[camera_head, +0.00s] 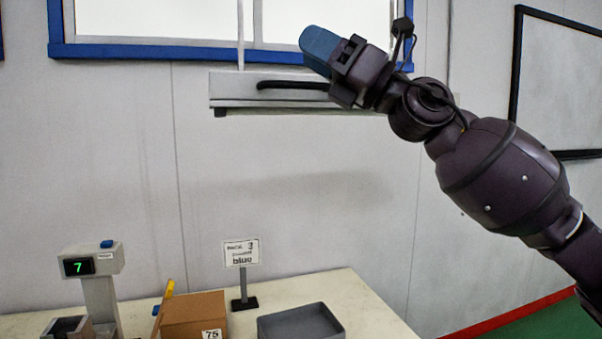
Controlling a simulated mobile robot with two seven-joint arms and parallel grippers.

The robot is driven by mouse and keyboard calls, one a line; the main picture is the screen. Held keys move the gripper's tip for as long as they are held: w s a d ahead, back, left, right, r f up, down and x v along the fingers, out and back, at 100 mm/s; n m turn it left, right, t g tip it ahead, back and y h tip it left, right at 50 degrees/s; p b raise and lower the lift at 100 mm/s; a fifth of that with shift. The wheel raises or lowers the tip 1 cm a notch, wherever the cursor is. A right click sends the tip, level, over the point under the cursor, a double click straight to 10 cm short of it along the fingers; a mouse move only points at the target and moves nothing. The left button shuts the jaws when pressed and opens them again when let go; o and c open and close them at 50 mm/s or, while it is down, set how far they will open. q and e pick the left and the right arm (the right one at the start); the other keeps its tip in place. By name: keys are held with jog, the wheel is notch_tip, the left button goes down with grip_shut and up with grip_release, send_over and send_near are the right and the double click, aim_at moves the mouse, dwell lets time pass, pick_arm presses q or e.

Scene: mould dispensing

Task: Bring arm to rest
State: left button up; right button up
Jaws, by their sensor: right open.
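My right arm comes in from the right edge and reaches up and to the left. My right gripper (318,48), with a blue end, is raised high in front of the wall and the window's lower edge, well above the table. It is open, though the gap between its fingers is hard to see from this angle. It touches nothing that I can make out. My left gripper is not in view.
Below, a pale table (365,306) holds a dispenser (92,262) showing 7, a brown box (193,312) marked 75, a sign (241,253) reading "blue" and a grey tray (300,322). A wall shelf (235,90) is behind the gripper.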

jog(key=w+d+f+m+t+h, duration=0.3)
jog(key=f+m+t, duration=0.2)
jog(key=f+m, duration=0.25)
jog(key=w+d+f+m+t+h, duration=0.2)
jog(key=f+m+t, duration=0.3)
jog(key=m, duration=0.4)
jog(key=w+d+f+m+t+h, duration=0.3)
jog(key=f+m+t, duration=0.1)
jog(key=f+m, duration=0.4)
jog(key=s+d+f+m+h, duration=0.1)
jog(key=d+f+m+h, duration=0.4)
jog(key=f, duration=0.6)
jog(key=s+d+f+m+h, duration=0.15)
jog(key=f+m+h, duration=0.25)
jog(key=f+m, duration=0.5)
jog(key=s+d+f+m+g+h, duration=0.1)
jog(key=s+d+f, duration=0.1)
jog(key=f, duration=0.5)
jog(key=s+d+f+m+g+h, duration=0.1)
jog(key=s+d+f+m, duration=0.1)
jog(key=f, duration=0.4)
jog(key=s+d+f+m+g+h, duration=0.2)
jog(key=s+d+f+m+g, duration=0.1)
jog(key=s+f, duration=0.9)
jog(key=s+d+f+m+g+h, duration=0.2)
jog(key=s+d+f+m+g, duration=0.1)
jog(key=s+f, duration=1)
jog(key=shift+s+d+h, duration=0.3)
jog(key=shift+s+d, duration=0.15)
jog(key=shift+s, duration=0.45)
